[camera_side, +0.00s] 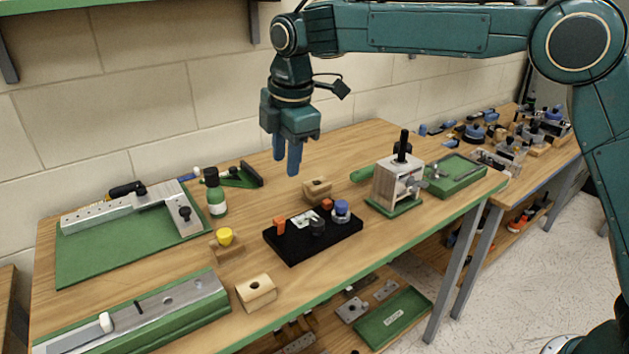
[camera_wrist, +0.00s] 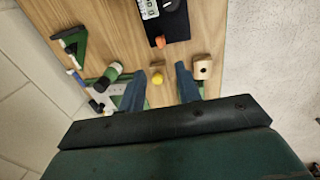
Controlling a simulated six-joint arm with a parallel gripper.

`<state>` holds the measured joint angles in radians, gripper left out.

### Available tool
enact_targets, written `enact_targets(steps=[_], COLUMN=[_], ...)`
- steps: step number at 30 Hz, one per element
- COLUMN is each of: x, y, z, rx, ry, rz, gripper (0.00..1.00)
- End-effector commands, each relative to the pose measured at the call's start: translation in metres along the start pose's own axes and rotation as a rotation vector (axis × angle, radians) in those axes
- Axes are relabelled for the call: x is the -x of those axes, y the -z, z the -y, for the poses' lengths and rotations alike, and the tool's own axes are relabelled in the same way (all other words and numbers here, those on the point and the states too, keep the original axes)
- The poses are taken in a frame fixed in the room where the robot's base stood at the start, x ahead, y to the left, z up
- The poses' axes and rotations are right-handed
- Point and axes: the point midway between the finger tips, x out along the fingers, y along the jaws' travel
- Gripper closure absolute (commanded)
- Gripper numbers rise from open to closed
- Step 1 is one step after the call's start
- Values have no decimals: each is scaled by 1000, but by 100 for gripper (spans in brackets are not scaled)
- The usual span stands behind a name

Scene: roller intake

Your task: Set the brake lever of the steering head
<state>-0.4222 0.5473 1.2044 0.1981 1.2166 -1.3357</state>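No part is plainly marked as the steering head. A pale block with a black upright handle and a metal side lever (camera_side: 398,183) stands on a green base right of centre; I cannot tell whether this is the steering head and its brake lever. A black plate (camera_side: 290,249) with an orange block, a black knob and a blue-topped part lies left of it; it shows partly in the wrist view (camera_wrist: 176,28). My gripper (camera_side: 286,166) hangs above the table, behind and above the black plate, touching nothing. Its blue fingers are apart and empty in the wrist view (camera_wrist: 158,76).
A yellow knob on a wooden block (camera_side: 225,237), a green bottle (camera_side: 216,196) and a holed wooden block (camera_side: 256,292) stand left of the plate. A green board with metal rails (camera_side: 110,245) lies far left. A green tray (camera_side: 455,181) lies right of the pale block.

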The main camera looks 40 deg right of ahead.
Motion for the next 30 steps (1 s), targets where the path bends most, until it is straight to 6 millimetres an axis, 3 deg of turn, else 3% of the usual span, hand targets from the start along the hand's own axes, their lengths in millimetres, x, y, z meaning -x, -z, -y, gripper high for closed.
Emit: enact_targets(steps=[17,30], x=[-17,-75], y=[6,6], z=[-3,-2], rx=[32,30], ry=[8,9], rz=[2,3], gripper=[66,66])
